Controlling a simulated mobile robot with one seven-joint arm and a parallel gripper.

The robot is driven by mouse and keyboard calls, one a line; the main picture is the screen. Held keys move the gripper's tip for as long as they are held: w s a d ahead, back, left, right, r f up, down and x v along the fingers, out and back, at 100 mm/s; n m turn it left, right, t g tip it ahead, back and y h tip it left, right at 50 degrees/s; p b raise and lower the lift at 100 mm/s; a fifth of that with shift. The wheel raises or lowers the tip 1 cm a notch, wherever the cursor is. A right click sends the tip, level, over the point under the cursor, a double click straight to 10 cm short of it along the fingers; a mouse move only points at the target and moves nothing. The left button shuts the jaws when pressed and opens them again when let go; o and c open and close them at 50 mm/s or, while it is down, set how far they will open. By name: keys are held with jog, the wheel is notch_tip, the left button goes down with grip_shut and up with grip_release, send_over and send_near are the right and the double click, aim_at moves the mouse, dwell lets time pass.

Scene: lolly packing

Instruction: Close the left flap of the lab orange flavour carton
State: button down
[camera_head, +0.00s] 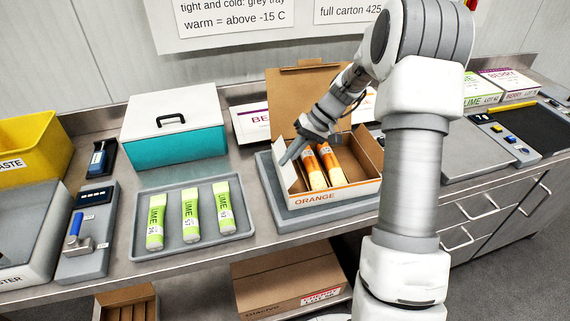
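The orange flavour carton (348,191) stands open on a grey platform (287,217), with ORANGE printed on its front. Its brown back lid (300,88) stands up. Two orange tubes (329,164) lie inside, towards its left and middle. A pale panel at the carton's left side (288,178) stands roughly upright; I cannot tell flap from wall there. My gripper (287,158) points down and left at the top of that left side. Whether it touches is unclear. Its fingers look close together, but the gap is too small to judge. My arm hides part of the carton's right side.
A grey tray (244,226) with three lime tubes (190,214) lies to the left. A teal box with a white lid (174,145) stands behind it. A berry carton (252,123) stands behind the orange carton. A control panel (86,235) is further left.

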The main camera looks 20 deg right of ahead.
jog(key=y+b, duration=0.1)
jog(key=d+f+y, duration=0.1)
jog(key=shift+f+y+b, duration=0.1)
jog(key=shift+y+b, duration=0.3)
jog(key=shift+d+f+y+b, duration=0.15)
jog(key=shift+y+b, duration=0.35)
jog(key=shift+y, duration=0.3)
jog(key=shift+f+y+b, duration=0.15)
jog(key=shift+y+b, duration=0.3)
jog(key=shift+y, duration=0.35)
jog(key=c, duration=1.1)
grip_release()
jog(key=shift+o, duration=0.2)
jog(key=v, duration=1.7)
jog(key=shift+s+d+f, duration=0.2)
jog(key=shift+s+d, duration=0.05)
jog(key=shift+d, duration=0.1)
